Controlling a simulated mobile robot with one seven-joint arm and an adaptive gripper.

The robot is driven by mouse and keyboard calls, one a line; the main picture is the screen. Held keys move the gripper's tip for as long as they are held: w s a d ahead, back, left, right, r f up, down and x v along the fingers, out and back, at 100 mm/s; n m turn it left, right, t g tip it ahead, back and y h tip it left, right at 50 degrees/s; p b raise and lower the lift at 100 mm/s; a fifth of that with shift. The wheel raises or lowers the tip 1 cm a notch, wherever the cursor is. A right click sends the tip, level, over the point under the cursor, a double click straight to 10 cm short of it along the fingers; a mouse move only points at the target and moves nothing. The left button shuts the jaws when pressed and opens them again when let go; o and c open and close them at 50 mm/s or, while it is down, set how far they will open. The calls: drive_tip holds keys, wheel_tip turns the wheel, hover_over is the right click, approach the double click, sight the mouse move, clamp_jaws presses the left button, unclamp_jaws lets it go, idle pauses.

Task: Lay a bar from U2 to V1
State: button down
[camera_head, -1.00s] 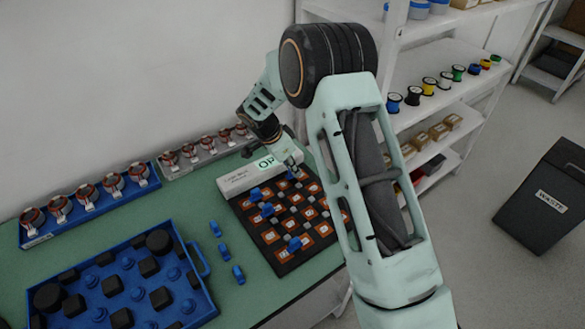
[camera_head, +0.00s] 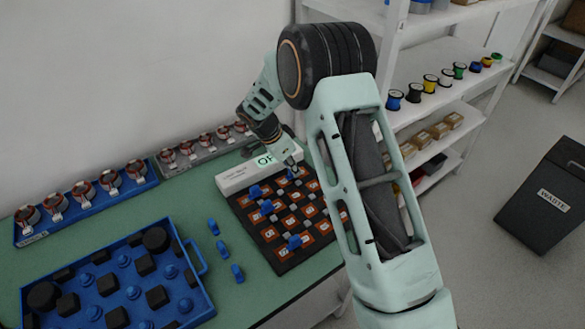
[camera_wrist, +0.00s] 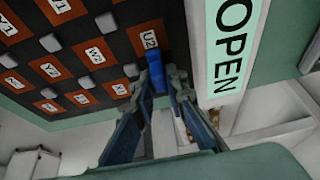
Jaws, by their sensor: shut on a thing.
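The dark terminal board (camera_head: 262,241) has orange labelled squares and small grey posts. In the wrist view the U2 label (camera_wrist: 150,39) sits at the board's edge, just beyond my fingertips. My gripper (camera_wrist: 163,82) is shut on a blue bar (camera_wrist: 155,68), whose visible end is at or just above the board beside U2. I cannot tell whether it touches. In the head view my gripper (camera_head: 292,166) is at the board's far edge. Other blue bars (camera_head: 266,207) (camera_head: 294,242) are on the board. I cannot make out V1 with certainty.
Several loose blue bars (camera_head: 222,249) lie on the green table (camera_head: 250,300) left of the board. A white block with an OPEN sign (camera_head: 235,180) borders the board's far side. A blue tray of parts (camera_head: 198,300) and racks of wound stators (camera_head: 108,182) stand further left.

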drive_tip(key=c, duration=1.8)
unclamp_jaws()
drive_tip(key=shift+c, duration=0.2)
drive_tip(key=v, duration=1.2)
